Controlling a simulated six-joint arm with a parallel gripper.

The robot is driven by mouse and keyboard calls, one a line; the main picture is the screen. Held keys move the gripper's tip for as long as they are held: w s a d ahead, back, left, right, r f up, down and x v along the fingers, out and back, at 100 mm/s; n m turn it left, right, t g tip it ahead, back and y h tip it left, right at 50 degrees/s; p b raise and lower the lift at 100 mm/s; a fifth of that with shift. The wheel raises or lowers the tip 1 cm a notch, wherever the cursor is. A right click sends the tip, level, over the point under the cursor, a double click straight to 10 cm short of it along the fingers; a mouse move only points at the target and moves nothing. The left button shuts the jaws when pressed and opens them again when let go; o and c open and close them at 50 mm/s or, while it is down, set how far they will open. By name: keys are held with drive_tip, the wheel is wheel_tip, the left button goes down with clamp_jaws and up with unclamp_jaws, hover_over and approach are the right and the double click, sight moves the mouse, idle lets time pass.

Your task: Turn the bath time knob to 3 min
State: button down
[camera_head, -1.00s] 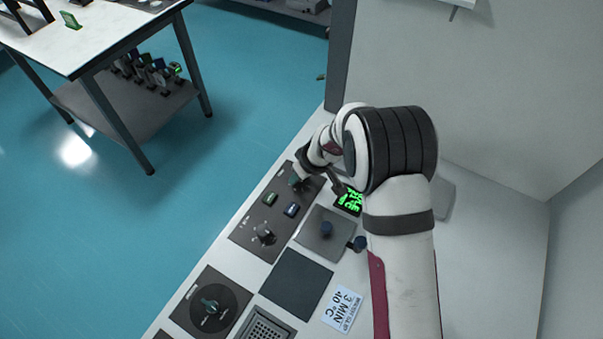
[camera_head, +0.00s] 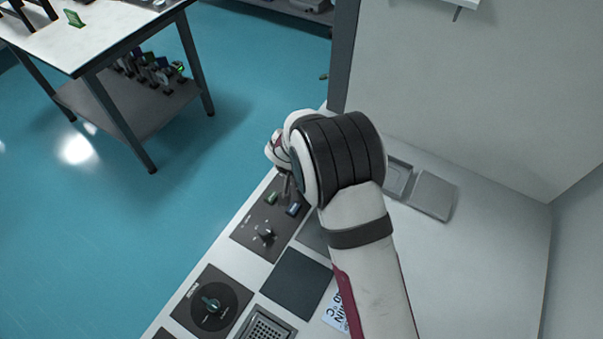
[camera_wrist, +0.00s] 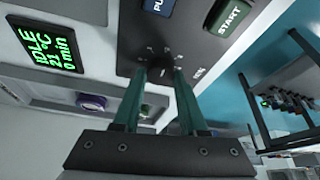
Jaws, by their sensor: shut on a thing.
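In the wrist view, a small dark knob (camera_wrist: 159,62) with white marks around it stands on the dark control panel (camera_wrist: 190,30). My gripper (camera_wrist: 160,72) has its two teal fingers on either side of this knob, shut on it. In the head view, my gripper (camera_head: 287,190) is at the far end of the panel (camera_head: 250,220), and my arm hides the gripped knob and the display. Which way the knob points is too small to tell.
The panel also holds a START button (camera_wrist: 229,17), a blue button (camera_wrist: 158,5) and a second knob (camera_head: 266,235). Nearer are a dark plate (camera_head: 296,282), a round dial (camera_head: 211,304) and a partly covered card (camera_head: 338,312). A table (camera_head: 110,45) stands across the floor.

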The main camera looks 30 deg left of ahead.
drive_tip(key=m+h, duration=0.1)
drive_tip(key=m, duration=0.3)
drive_tip(key=shift+a+f+m+h, duration=0.1)
drive_tip(key=shift+m+h, duration=0.2)
drive_tip(key=shift+h, duration=0.1)
drive_tip(key=shift+a+m+g+h, duration=0.15)
drive_tip(key=shift+m+h, duration=0.25)
drive_tip(key=shift+m, duration=0.65)
drive_tip(key=shift+m+g+h, duration=0.25)
drive_tip(key=shift+m+h, duration=0.15)
drive_tip(key=shift+m, duration=0.65)
drive_tip(key=shift+c, duration=2.2)
unclamp_jaws()
drive_tip(key=v, duration=1.6)
drive_tip(key=shift+f, duration=0.15)
